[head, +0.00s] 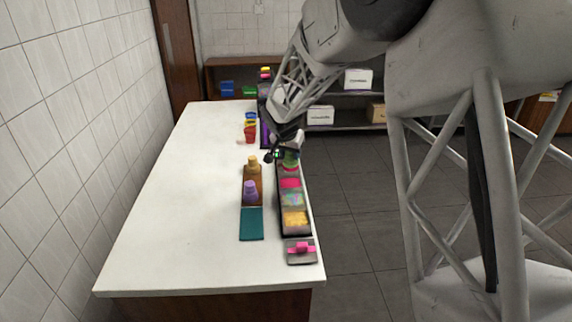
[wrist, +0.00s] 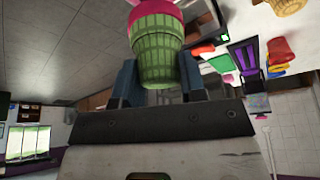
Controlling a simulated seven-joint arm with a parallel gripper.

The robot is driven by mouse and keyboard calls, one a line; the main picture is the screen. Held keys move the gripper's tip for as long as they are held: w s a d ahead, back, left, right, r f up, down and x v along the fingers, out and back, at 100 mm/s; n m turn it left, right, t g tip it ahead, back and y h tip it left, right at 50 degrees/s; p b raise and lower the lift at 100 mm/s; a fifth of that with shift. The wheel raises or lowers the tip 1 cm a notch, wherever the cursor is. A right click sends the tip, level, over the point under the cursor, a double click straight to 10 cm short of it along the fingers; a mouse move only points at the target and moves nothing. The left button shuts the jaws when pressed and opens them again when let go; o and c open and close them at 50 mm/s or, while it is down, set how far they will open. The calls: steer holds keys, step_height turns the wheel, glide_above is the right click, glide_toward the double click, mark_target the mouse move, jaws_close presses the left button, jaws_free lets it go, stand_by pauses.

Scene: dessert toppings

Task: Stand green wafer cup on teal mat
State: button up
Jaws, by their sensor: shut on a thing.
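The green wafer cup (wrist: 158,45) is between the two fingers of my gripper (wrist: 157,78) in the wrist view. It has a waffle pattern, and pink shows at its wide end. In the head view the cup (head: 290,158) is partly hidden by my gripper (head: 284,150), over the far part of the toppings tray. I cannot tell if it touches the tray. The teal mat (head: 251,225) lies flat and bare on the white counter, nearer the camera and left of my gripper.
A brown board (head: 246,200) with a purple cup (head: 250,190) and a tan cup (head: 253,162) adjoins the mat. The dark toppings tray (head: 282,218) runs along the right edge, with a grey plate (head: 297,259) before it. A red cup (head: 250,134) stands farther back. The counter's left side is clear.

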steer(key=shift+s, duration=0.1)
steer(key=s+a+f+n, duration=0.1)
steer(key=s+a+n, duration=0.1)
steer(key=s, duration=0.8)
steer(key=s+a+f+n+y, duration=0.1)
steer(key=s+a+f+n, duration=0.1)
steer(key=s, duration=0.8)
steer(key=s+a+f+n+y, duration=0.1)
steer(key=s+a, duration=0.3)
steer(key=s, duration=0.6)
steer(key=shift+s+a+f+n+t, duration=0.2)
steer(key=shift+s+a+n+t, duration=0.1)
steer(key=shift+n, duration=0.1)
steer(key=shift+w, duration=0.2)
steer(key=shift+w+a+f, duration=0.25)
steer(key=shift+w+a, duration=0.6)
steer(key=shift+w, duration=1.65)
steer(key=shift+w+a+f, duration=0.25)
steer(key=shift+w+a, duration=0.65)
steer(key=shift+w, duration=1.55)
steer(key=shift+w+a+f, duration=0.25)
steer(key=shift+w+a, duration=0.6)
steer(key=shift+w, duration=1.65)
steer(key=shift+f, duration=1.7)
steer(key=shift+f, duration=0.15)
